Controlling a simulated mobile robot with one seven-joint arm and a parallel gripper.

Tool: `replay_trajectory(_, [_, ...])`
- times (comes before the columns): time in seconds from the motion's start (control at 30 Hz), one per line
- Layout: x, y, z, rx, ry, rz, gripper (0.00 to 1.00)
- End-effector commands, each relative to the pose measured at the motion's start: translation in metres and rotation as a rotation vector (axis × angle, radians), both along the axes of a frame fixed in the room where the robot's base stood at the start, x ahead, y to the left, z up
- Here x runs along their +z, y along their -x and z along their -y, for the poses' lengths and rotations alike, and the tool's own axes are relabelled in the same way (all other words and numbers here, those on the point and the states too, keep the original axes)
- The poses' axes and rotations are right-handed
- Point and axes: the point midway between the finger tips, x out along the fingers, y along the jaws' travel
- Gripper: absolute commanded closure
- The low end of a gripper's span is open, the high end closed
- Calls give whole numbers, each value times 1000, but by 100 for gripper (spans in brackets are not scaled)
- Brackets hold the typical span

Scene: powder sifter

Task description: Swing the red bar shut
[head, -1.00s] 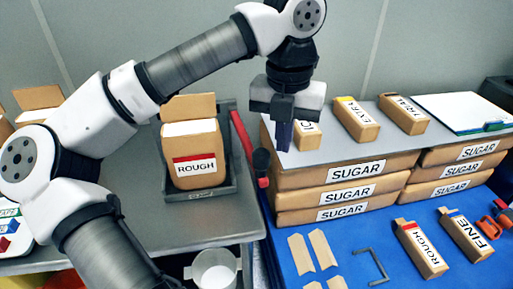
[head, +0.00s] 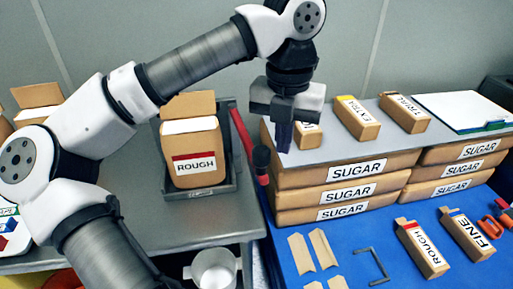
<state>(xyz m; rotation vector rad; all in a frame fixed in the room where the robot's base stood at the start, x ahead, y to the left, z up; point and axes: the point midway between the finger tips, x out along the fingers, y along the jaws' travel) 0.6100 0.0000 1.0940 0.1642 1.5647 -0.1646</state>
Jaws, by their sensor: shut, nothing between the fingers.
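The red bar (head: 241,133) stands out at a slant along the right side of the grey tray (head: 228,170) that holds an open box marked ROUGH (head: 193,154). A black knob (head: 261,158) sits near the bar's lower end, with a red part just below it. My gripper (head: 284,150) points down to the right of the bar, shut and empty, apart from the bar in the picture. Its fingertips show in front of the grey board on the sugar bags and partly hide a small box there.
Stacked bags marked SUGAR (head: 355,170) stand to the right under a grey board (head: 340,148) with small boxes on it. A metal cup (head: 214,270) is below the grey bench (head: 150,235). The blue table (head: 290,220) holds packets and small parts.

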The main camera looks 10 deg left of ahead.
Motion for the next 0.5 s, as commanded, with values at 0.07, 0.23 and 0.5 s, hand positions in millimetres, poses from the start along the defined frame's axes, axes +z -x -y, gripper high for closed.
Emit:
replay_trajectory(0.07, [-5,0,0,0,0,0,100])
replay_trajectory(0.23, [-12,0,0,0,-1,0,100])
replay_trajectory(0.5, [-23,0,0,0,-1,0,100])
